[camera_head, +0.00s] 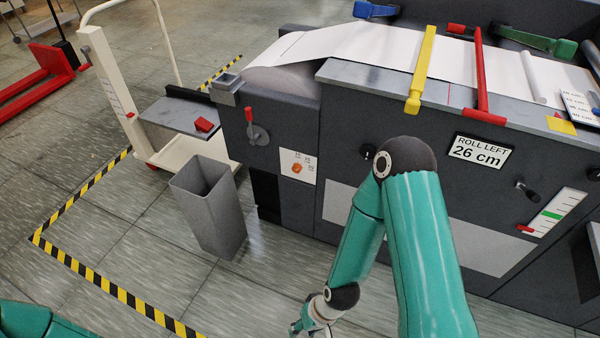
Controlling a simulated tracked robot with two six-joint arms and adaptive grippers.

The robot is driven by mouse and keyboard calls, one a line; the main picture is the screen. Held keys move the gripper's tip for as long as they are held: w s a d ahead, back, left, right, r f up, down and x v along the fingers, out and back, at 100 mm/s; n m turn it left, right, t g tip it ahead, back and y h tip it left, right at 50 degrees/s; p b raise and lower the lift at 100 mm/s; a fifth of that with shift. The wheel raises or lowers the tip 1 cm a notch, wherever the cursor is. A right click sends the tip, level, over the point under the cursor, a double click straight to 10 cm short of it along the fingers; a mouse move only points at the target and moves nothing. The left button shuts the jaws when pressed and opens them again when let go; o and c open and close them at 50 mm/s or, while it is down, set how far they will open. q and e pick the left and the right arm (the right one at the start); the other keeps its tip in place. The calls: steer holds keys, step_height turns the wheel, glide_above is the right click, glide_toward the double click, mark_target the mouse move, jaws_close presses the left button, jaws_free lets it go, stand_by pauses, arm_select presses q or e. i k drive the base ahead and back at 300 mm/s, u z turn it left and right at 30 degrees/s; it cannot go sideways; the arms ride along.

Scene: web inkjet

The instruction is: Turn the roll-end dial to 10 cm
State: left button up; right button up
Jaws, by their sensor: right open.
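An orange dial (297,168) sits on a small white plate on the front of the dark grey press, left of centre. Its scale labels are too small to read. A sign (480,151) on the press reads "ROLL LEFT 26 cm". My right gripper (302,331) hangs at the bottom edge, below the dial and well apart from it. It is open and partly cut off by the frame, with nothing seen in it. Part of my left arm shows at the bottom left corner; its gripper is out of view.
A grey bin (212,207) stands on the floor left of the dial. A red-handled lever (254,124) is on the press above and left of the dial. A white-framed cart (118,100) stands farther left. Yellow-black tape (112,289) marks the floor, which is clear in front.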

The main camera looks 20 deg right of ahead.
mark_target(296, 168)
steer(key=i, duration=0.85)
steer(key=u, duration=0.05)
